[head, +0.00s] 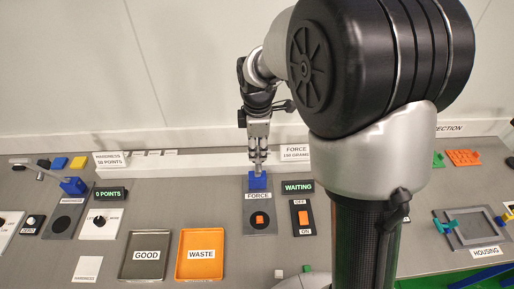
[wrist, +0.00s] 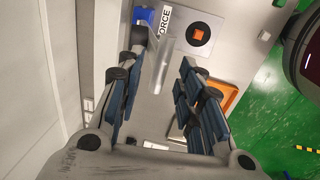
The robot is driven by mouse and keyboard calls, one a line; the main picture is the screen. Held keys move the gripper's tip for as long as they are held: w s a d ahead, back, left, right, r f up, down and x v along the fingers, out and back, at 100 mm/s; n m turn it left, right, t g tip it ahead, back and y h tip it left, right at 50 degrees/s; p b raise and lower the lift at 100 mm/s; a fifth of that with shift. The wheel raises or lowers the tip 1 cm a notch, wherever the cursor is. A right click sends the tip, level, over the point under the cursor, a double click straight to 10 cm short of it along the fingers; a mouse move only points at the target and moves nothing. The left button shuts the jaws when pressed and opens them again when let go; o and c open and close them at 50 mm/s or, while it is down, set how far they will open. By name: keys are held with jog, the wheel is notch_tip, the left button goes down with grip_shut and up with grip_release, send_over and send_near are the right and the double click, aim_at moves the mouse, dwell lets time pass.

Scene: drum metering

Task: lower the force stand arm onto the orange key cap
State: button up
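The force stand has a blue block (head: 258,181) with a grey arm (head: 258,163) raised steeply from it. The orange key cap (head: 260,218) sits on a black disc in front of the block, clear of the arm. The cap also shows in the wrist view (wrist: 199,35). My gripper (head: 258,142) is above the blue block, pointing down at the raised arm. In the wrist view my gripper (wrist: 163,58) is open, and the arm (wrist: 158,65) shows between its fingers, closer to the left one. I cannot tell whether they touch.
An orange WASTE tray (head: 201,278) and a dark GOOD tray (head: 126,275) lie at the front left. An OFF/ON switch (head: 303,218) and a WAITING display (head: 298,187) stand right of the key cap. A hardness stand (head: 66,218) is at the left.

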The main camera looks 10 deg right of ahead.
jog(key=shift+f, duration=0.35)
jog(key=shift+c, duration=0.4)
grip_shut()
